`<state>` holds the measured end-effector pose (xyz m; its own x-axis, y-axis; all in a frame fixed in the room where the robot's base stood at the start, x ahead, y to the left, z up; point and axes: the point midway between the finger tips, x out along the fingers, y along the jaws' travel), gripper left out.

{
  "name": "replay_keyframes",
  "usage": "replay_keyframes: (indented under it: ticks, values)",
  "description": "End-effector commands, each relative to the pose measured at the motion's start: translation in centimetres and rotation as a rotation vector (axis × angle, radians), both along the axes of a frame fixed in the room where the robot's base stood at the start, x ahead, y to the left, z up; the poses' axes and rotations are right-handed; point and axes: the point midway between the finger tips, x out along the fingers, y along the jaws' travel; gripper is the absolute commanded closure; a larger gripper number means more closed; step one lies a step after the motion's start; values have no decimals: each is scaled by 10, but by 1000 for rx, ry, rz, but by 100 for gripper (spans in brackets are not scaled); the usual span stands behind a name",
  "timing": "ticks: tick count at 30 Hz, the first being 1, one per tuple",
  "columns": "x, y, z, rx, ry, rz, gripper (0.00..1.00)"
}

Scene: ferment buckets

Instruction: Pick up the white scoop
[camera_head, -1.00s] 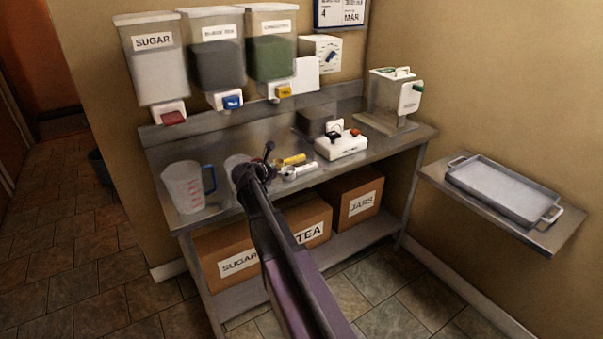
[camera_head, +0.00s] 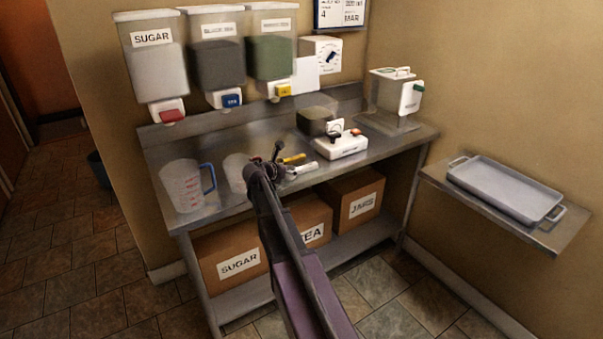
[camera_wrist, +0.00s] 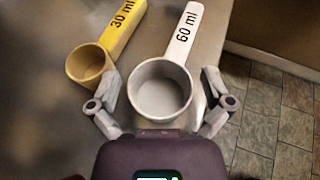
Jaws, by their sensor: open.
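The white scoop, marked 60 ml, lies on the steel counter near its front edge. In the wrist view its round cup (camera_wrist: 161,90) sits between the fingers of my gripper (camera_wrist: 163,95), and its handle points up and slightly right. In the head view the scoop's handle (camera_head: 301,168) shows just right of my gripper (camera_head: 271,160), which hides the cup. The yellow 30 ml scoop (camera_wrist: 92,62) lies close on the left.
A clear measuring jug (camera_head: 184,187) with a blue handle stands left on the counter (camera_head: 230,207). A white device (camera_head: 342,145) stands behind the scoops. Dispensers (camera_head: 215,65) hang above the back. Boxes (camera_head: 235,258) fill the lower shelf. In the wrist view the counter edge (camera_wrist: 222,40) runs right of the scoop.

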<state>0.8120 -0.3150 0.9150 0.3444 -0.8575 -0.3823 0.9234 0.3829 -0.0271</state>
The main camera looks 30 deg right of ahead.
Motion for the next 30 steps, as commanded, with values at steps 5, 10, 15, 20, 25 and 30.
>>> replay_keyframes:
  ticks: [5, 10, 15, 20, 25, 30]
  values:
    - [0, 0, 0, 0, 0, 0, 0]
    - [0, 0, 0, 0, 0, 0, 0]
    - [0, 0, 0, 0, 0, 0, 18]
    - [0, 1, 0, 0, 0, 0, 65]
    - [0, 1, 0, 0, 0, 0, 66]
    - [0, 0, 0, 1, 0, 0, 66]
